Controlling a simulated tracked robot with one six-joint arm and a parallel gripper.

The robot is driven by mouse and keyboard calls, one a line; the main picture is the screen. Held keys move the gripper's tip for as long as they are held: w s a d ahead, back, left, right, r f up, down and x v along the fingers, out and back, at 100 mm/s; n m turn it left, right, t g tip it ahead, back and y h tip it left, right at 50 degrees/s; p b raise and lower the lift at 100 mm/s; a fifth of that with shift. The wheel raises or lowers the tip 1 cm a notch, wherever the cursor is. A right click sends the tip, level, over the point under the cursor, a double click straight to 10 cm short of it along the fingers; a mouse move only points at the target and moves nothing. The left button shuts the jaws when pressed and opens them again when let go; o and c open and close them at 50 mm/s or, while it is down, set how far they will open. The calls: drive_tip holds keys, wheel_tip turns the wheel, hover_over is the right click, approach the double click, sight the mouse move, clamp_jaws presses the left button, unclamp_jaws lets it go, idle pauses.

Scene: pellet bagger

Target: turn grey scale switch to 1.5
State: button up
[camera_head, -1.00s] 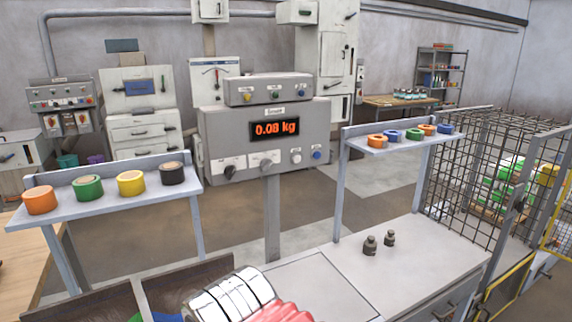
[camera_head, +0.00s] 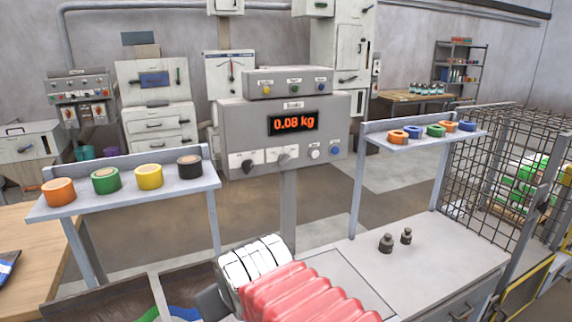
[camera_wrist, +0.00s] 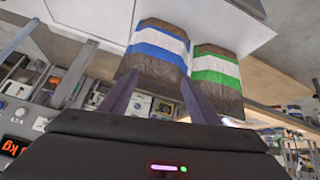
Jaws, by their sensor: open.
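The grey scale box (camera_head: 232,125) stands on a post in the middle of the head view, and its red display (camera_head: 293,123) reads 0.08 kg. On its lower front are a dark knob (camera_head: 247,165) at left and a grey rotary switch (camera_head: 285,158) on a pale plate. The switch markings are too small to read. In the wrist view my gripper (camera_wrist: 160,80) is open, its two dark fingers apart with nothing seen held. A blue-striped bag (camera_wrist: 158,48) and a green-striped bag (camera_wrist: 216,70) show beyond the fingers. The display (camera_wrist: 12,147) shows at the wrist view's left edge.
A left shelf (camera_head: 120,197) carries several coloured tape rolls; a right shelf (camera_head: 420,143) holds more rolls. Two dark weights (camera_head: 386,243) stand on the grey counter (camera_head: 430,250). A wire cage (camera_head: 488,170) is at right. The space directly before the switches looks clear.

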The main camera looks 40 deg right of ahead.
drive_tip(key=w+d+r+t+h, duration=0.2)
drive_tip(key=w+d+r, duration=0.1)
drive_tip(key=w+d, duration=0.6)
drive_tip(key=n+t+h, duration=0.1)
drive_tip(key=n+t, duration=0.4)
drive_tip(key=t, duration=0.3)
approach(285, 161)
drive_tip(key=v, duration=0.5)
drive_tip(key=shift+r, duration=0.1)
drive_tip(key=shift+a, duration=0.1)
drive_tip(key=x, duration=1.3)
drive_tip(key=shift+w+d, duration=0.2)
drive_tip(key=shift+w, duration=0.15)
